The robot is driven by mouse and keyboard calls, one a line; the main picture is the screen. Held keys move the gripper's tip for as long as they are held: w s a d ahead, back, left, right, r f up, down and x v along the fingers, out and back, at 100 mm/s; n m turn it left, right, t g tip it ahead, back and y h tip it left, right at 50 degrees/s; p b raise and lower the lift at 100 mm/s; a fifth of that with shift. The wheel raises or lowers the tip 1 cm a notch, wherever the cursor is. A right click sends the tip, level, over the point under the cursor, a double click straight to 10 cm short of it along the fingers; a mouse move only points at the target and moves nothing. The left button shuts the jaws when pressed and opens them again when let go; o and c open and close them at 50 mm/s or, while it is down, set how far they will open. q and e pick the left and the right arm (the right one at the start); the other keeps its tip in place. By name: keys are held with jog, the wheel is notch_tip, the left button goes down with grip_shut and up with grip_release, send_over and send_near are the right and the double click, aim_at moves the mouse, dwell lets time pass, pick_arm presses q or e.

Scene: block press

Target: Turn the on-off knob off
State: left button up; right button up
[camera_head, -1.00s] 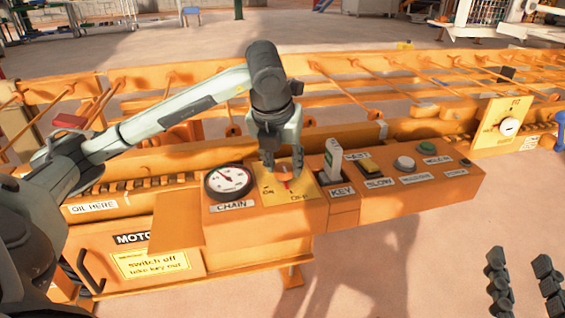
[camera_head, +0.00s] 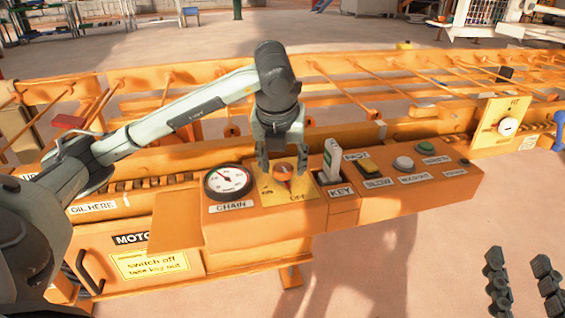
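The on-off knob (camera_head: 283,171) is a small reddish-orange knob on a yellow plate (camera_head: 270,200) of the orange control panel. The plate is lettered ON at its left and OFF at its lower right. The knob's tapered end points down between the two words, somewhat nearer OFF; its exact setting is hard to read. My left gripper (camera_head: 282,162) reaches down over the plate, open, one finger on each side of the knob with gaps showing. My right gripper (camera_head: 518,262) shows only its two dark fingers, spread apart and empty, at the bottom right.
The CHAIN gauge (camera_head: 228,182) is left of the knob. Orange bars run behind. Floor in front of the panel is clear.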

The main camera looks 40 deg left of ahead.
pick_arm(q)
jog(key=shift+o, duration=0.2)
jog(key=v, duration=1.2)
dwell(0.5)
